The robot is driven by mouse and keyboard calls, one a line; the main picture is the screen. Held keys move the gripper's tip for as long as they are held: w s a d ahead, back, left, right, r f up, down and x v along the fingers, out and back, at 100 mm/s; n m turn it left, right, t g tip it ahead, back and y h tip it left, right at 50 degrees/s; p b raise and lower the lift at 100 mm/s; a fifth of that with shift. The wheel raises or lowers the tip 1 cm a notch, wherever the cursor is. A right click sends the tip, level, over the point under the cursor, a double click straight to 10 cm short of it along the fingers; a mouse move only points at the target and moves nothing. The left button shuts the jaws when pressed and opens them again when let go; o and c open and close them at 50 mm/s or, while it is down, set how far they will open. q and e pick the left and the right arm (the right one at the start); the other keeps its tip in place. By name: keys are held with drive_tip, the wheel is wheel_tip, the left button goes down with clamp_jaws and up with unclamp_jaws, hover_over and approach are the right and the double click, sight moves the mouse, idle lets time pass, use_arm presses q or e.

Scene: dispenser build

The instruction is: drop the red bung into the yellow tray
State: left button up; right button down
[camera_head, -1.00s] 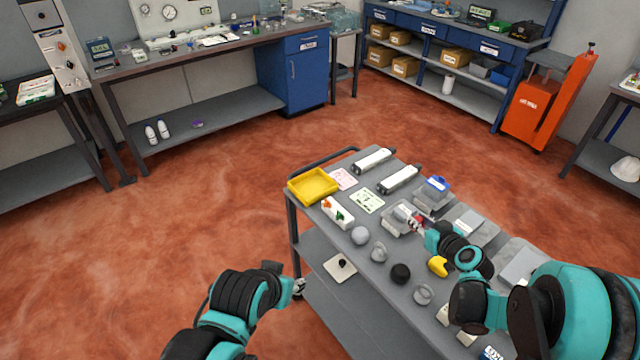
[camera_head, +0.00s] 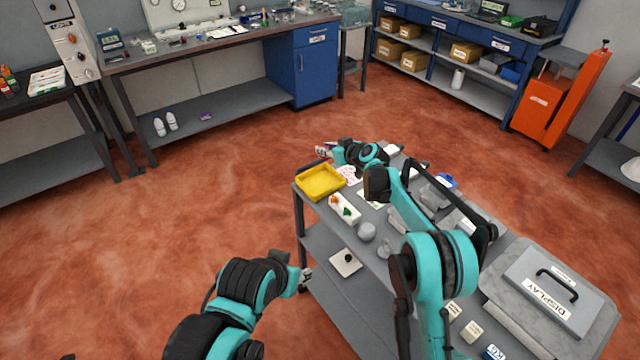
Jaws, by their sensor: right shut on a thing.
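The yellow tray (camera_head: 321,194) sits on the far left corner of the grey cart top. My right arm reaches across the cart, and my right gripper (camera_head: 324,151) is just beyond the tray's back edge, higher in the picture. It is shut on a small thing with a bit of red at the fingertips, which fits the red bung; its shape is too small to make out. The tray looks empty. My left gripper (camera_head: 304,279) hangs low beside the cart's left side; its fingers are too small to read.
A white block (camera_head: 344,208) with orange and green pieces stands in front of the tray. A grey ball (camera_head: 366,231) is nearer. My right arm hides much of the cart top. A grey case (camera_head: 552,290) marked DISPLAY lies at the right.

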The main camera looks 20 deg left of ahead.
wheel_tip(320, 180, down, 5)
drive_tip(key=b, duration=0.2)
drive_tip(key=shift+d+f+b, duration=0.1)
drive_tip(key=shift+f+b, duration=0.1)
drive_tip(key=shift+b, duration=0.1)
drive_tip(key=c, duration=1.2)
unclamp_jaws()
drive_tip(key=v, duration=1.2)
